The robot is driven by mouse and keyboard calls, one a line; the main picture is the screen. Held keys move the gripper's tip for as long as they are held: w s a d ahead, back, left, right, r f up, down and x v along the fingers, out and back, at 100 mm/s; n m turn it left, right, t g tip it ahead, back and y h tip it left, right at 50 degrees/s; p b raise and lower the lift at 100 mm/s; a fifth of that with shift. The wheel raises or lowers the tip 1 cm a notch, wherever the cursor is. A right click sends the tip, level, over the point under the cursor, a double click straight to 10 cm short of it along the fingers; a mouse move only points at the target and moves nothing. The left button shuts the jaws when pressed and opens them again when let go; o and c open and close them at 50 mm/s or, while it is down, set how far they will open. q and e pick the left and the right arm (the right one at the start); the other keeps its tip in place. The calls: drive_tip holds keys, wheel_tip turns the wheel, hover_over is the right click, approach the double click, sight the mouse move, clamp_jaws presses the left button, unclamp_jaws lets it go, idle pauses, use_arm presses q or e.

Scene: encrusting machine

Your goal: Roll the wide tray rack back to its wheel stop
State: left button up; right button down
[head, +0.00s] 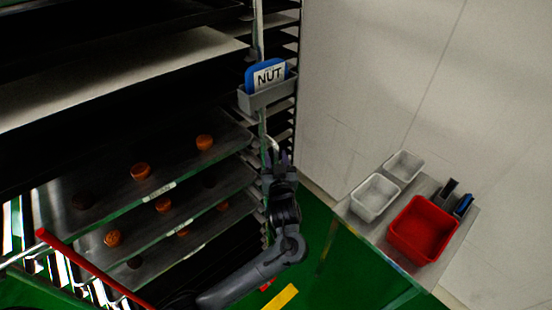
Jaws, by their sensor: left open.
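The wide tray rack (150,213) fills the left of the head view, with several trays of round brown pieces on its shelves. A grey holder (268,96) with a blue-framed NUT card (268,75) hangs on its right front post. My left gripper (277,158) is open at a pale upright handle on that post, below the holder. I cannot tell whether its fingers are around the handle or beside it. The rack's wheels are hidden. A yellow strip (280,298) lies on the green floor; I cannot tell if it is the wheel stop. My right gripper is out of view.
A small side table (345,212) on the right carries two white bins (374,196), a red bin (422,230) and dark narrow holders (448,192). A pale wall (370,80) stands behind. A red bar (95,268) crosses the lower left. Green floor (312,225) shows between rack and table.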

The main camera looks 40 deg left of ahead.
use_arm(q)
drive_tip(key=shift+a, duration=0.1)
drive_tip(key=shift+c, duration=0.3)
clamp_jaws()
drive_tip(key=shift+a, duration=0.15)
